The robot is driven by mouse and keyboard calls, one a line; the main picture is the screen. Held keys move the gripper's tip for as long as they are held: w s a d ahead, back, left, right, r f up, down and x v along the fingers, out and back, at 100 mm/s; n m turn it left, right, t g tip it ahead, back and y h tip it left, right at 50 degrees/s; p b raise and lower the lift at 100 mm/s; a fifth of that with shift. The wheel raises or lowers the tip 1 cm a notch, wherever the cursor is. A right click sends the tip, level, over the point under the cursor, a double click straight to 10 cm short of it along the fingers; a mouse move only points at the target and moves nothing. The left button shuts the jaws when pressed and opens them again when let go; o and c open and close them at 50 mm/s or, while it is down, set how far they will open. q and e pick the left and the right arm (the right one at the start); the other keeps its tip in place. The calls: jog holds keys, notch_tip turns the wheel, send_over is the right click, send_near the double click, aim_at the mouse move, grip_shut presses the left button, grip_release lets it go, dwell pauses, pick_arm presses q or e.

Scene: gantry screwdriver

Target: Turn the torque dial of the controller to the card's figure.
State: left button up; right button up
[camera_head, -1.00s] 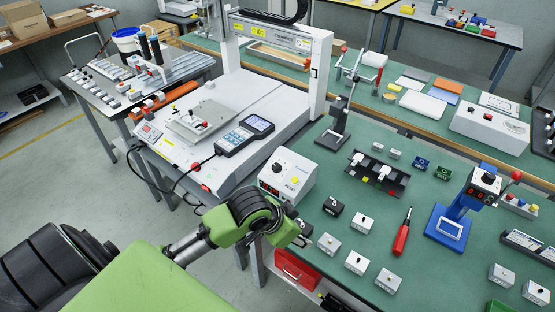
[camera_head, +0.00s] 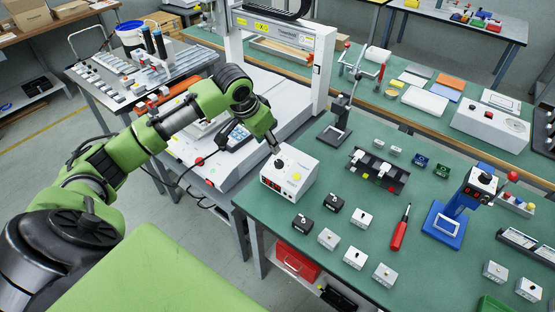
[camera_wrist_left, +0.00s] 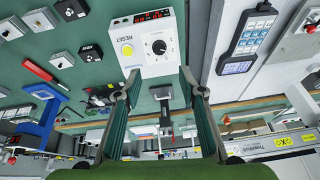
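The controller (camera_head: 289,180) is a white box on the near left corner of the green table, with red digits on its front. On its top are a dark round torque dial (camera_head: 280,164) and a yellow RESET button (camera_head: 296,177). The dial also shows in the left wrist view (camera_wrist_left: 159,47), on a white scale. My left gripper (camera_head: 276,149) is above the dial, pointing down. In the left wrist view its two fingers (camera_wrist_left: 158,76) are apart with nothing between them, and the dial lies just beyond the tips. I cannot make out the card's figure. My right gripper is out of view.
A gantry machine (camera_head: 318,85) with a handheld pendant (camera_head: 238,138) stands left of and behind the controller. Black and white small boxes (camera_head: 327,238), a red screwdriver (camera_head: 400,230) and a blue-based stand (camera_head: 445,222) are to the right. A black fixture (camera_head: 377,173) lies behind them.

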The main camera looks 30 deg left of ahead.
aim_at(278, 162)
pick_arm(q)
jog(key=p+x, duration=0.1)
jog(key=x, duration=1.1)
jog(key=shift+w+f, duration=0.1)
jog(key=shift+f, duration=0.3)
grip_shut()
